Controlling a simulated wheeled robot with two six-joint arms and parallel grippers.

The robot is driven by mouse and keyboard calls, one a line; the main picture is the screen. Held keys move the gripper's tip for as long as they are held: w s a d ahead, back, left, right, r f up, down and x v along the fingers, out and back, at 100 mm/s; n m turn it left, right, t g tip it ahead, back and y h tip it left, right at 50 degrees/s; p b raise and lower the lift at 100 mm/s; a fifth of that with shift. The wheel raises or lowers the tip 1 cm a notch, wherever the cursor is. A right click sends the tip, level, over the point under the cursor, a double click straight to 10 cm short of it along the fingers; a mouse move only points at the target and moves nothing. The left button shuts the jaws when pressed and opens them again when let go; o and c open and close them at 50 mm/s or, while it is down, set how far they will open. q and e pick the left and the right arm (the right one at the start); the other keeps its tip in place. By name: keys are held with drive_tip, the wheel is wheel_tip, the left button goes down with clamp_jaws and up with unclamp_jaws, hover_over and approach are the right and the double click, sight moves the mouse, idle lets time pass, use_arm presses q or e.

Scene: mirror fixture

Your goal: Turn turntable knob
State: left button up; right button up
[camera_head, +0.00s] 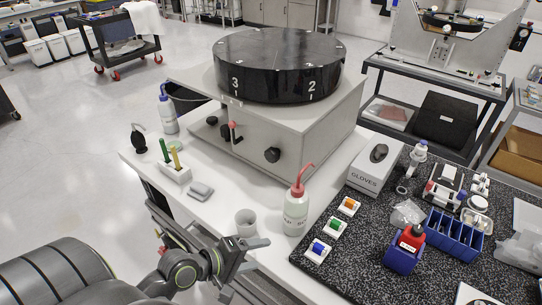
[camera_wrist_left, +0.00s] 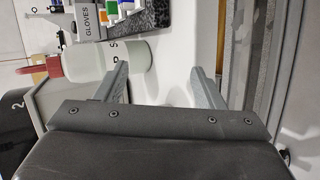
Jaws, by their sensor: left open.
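The turntable is a black drum (camera_head: 278,65) marked 3 and 2, on a grey box housing (camera_head: 300,135) on the white bench. A round black knob (camera_head: 272,155) sits on the housing's front face. Another dark knob (camera_head: 225,131) and a red-tipped lever (camera_head: 233,132) are to its left. My left gripper (camera_head: 258,262) is low at the bench's front edge, below and apart from the knobs. In the left wrist view its two fingers (camera_wrist_left: 162,88) are spread with nothing between them. My right gripper is not in view.
The bottle also shows in the wrist view (camera_wrist_left: 115,55). A tube rack (camera_head: 175,173) is left, the gloves box (camera_head: 372,170) right, and blue trays (camera_head: 453,235) sit on the speckled mat.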

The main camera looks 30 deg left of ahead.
use_arm(q)
drive_tip(key=w+a+r+n+t, duration=0.4)
drive_tip(key=w+a+r+n, duration=0.1)
drive_tip(key=n, duration=0.6)
drive_tip(key=n+t+y+p, duration=0.2)
drive_tip(key=n+t+y, duration=0.15)
drive_tip(key=n, duration=0.75)
approach(269, 157)
drive_tip(key=shift+m, duration=0.3)
drive_tip(key=w, duration=0.7)
drive_tip(key=w+d, duration=0.1)
drive_tip(key=w, duration=0.2)
drive_tip(key=shift+w+r, duration=0.2)
drive_tip(key=shift+w, duration=0.15)
drive_tip(key=shift+c, duration=0.3)
drive_tip(key=c, duration=0.9)
drive_tip(key=shift+m, duration=0.3)
